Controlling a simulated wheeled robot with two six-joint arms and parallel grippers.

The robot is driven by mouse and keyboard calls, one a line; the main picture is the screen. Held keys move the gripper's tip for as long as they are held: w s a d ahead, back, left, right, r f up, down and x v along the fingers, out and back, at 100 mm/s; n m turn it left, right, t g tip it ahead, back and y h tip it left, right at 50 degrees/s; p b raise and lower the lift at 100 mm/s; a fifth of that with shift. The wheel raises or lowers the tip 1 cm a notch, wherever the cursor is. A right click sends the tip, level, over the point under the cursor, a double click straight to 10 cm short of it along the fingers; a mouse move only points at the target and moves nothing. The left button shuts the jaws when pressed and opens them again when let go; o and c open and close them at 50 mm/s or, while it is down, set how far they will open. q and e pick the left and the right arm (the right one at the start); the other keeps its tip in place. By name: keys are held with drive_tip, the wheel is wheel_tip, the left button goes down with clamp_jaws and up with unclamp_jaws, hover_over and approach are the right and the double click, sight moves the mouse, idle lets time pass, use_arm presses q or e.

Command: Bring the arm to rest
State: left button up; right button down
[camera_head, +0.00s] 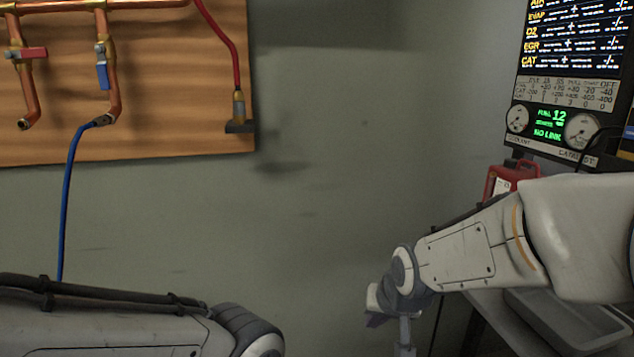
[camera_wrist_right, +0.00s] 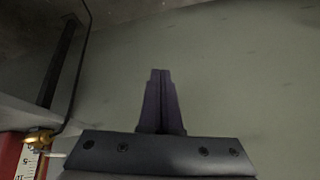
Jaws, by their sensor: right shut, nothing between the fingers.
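My right arm (camera_head: 470,255) comes in from the right and reaches down and left in front of the grey wall. Its wrist end is low in the head view, with the right gripper (camera_head: 376,318) small and partly hidden there. In the right wrist view the right gripper (camera_wrist_right: 160,76) shows its two dark fingers together, with nothing between them and the bare wall beyond. My left arm (camera_head: 110,325) lies across the bottom left of the head view. Its gripper is outside the picture.
A wooden board (camera_head: 180,85) with copper pipes, valves and a blue hose (camera_head: 67,190) hangs at the left. A gauge console (camera_head: 565,90) stands at the right, above a red container (camera_head: 508,180) and a grey tray (camera_head: 570,325). The wall between is clear.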

drive_tip(key=s+d+f+n+g+h, duration=0.1)
drive_tip(key=s+d+f+g, duration=0.2)
drive_tip(key=s+d+f, duration=0.6)
drive_tip(key=s+a+r+n+g, duration=0.1)
drive_tip(key=s+a+r+n, duration=0.3)
drive_tip(key=s+a, duration=0.35)
drive_tip(key=s+a+r+n+g, duration=0.2)
drive_tip(key=s+a+r+n, duration=0.2)
drive_tip(key=s+a, duration=0.35)
use_arm(q)
wheel_tip(320, 180, up, 30)
drive_tip(key=p, duration=3)
drive_tip(key=shift+r, duration=0.2)
use_arm(e)
wheel_tip(320, 180, up, 30)
drive_tip(key=shift+w+y, duration=0.3)
drive_tip(key=shift+w, duration=0.1)
drive_tip(key=shift+d+f, duration=0.1)
drive_tip(key=shift+f, duration=0.05)
use_arm(q)
drive_tip(key=shift+c, duration=0.6)
drive_tip(key=shift+a, duration=0.1)
